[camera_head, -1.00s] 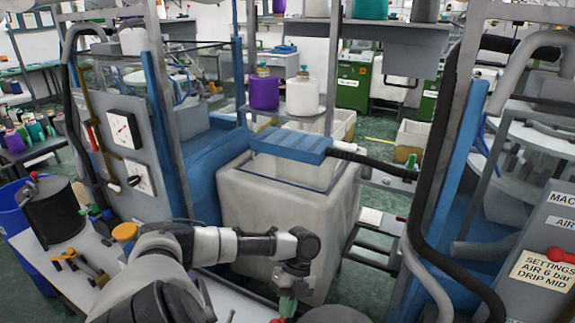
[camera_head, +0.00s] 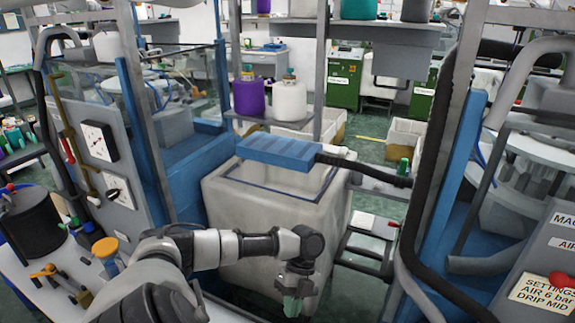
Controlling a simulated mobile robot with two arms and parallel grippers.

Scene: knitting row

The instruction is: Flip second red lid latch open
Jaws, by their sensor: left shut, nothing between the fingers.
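My left gripper (camera_head: 293,304) hangs at the lower centre, in front of the grey bin, pointing down. Its fingers look greenish and shut, with nothing seen between them. A black pot (camera_head: 28,222) stands at the left edge, with a small red part (camera_head: 11,188) on its lid. A red knob (camera_head: 563,280) sits on the grey panel at the far right. I cannot tell which red part is the second lid latch, or whether a latch is open. The left gripper is well apart from both red parts. My right gripper is not in view.
The large grey bin (camera_head: 240,210) has a blue bar (camera_head: 280,151) over its top. A black hose (camera_head: 365,168) runs right from the bar. A white bench (camera_head: 60,272) with small tools is at lower left. A labelled panel (camera_head: 540,287) is at right.

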